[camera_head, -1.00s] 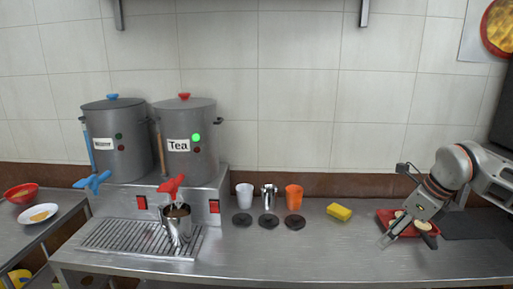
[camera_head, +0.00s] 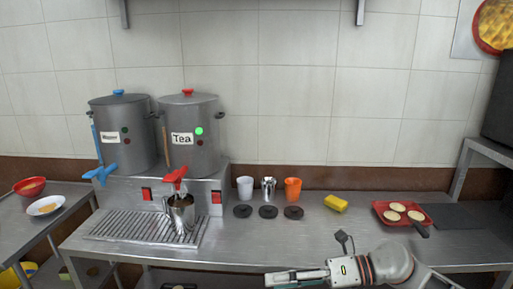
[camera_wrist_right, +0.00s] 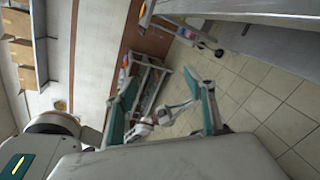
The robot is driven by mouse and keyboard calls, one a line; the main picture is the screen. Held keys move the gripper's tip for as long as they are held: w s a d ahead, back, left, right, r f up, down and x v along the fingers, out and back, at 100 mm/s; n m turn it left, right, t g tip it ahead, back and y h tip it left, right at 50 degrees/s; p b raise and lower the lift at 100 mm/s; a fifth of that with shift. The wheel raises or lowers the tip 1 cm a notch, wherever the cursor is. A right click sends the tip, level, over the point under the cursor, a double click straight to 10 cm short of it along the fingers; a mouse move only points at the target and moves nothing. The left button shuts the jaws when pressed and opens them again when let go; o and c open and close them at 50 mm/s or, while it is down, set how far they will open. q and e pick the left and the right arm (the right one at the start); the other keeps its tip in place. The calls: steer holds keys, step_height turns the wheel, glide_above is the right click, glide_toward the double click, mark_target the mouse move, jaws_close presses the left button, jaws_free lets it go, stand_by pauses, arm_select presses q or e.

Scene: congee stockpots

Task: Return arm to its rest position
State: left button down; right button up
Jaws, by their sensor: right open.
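My right gripper (camera_head: 283,279) is low at the front edge of the counter in the head view, pointing left. In the right wrist view its two green-padded fingers (camera_wrist_right: 165,108) stand apart with nothing between them. Beyond them show the floor and a shelf. My left gripper is not in the head view. A steel pitcher (camera_head: 181,215) stands on the drip tray (camera_head: 120,226) under the red tap (camera_head: 175,177) of the Tea stockpot (camera_head: 191,135), well away from the right gripper.
The Water stockpot (camera_head: 122,135) is left of the Tea pot. A white cup (camera_head: 245,188), a steel cup (camera_head: 268,189) and an orange cup (camera_head: 293,190) stand behind dark lids (camera_head: 268,212). A yellow sponge (camera_head: 336,203) and a red tray (camera_head: 383,218) with round pieces lie to the right.

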steer(key=s+d+f+m+t+h, duration=0.15)
steer(key=f+m+t, duration=0.3)
steer(key=m, duration=0.45)
steer(key=d+f+m+t+h, duration=0.3)
steer(key=f+m+t, duration=0.15)
steer(key=m, duration=0.55)
steer(key=s+d+f+m+t+h, duration=0.1)
steer(key=d+f+m+t+h, duration=0.15)
steer(key=m+t, duration=0.45)
steer(key=s+d+f+m+g+h, duration=0.2)
steer(key=s+d+f+m+g, duration=0.1)
steer(key=s+f+m, duration=0.2)
steer(key=s+d+f+m+g+h, duration=0.3)
steer(key=s+f+m, duration=0.3)
steer(key=s+f, duration=0.3)
step_height(320, 180, down, 5)
steer(key=shift+s+d+r+g, duration=0.2)
steer(key=shift+s+d+g, duration=0.15)
steer(key=shift+d, duration=0.4)
steer(key=shift+w, duration=0.1)
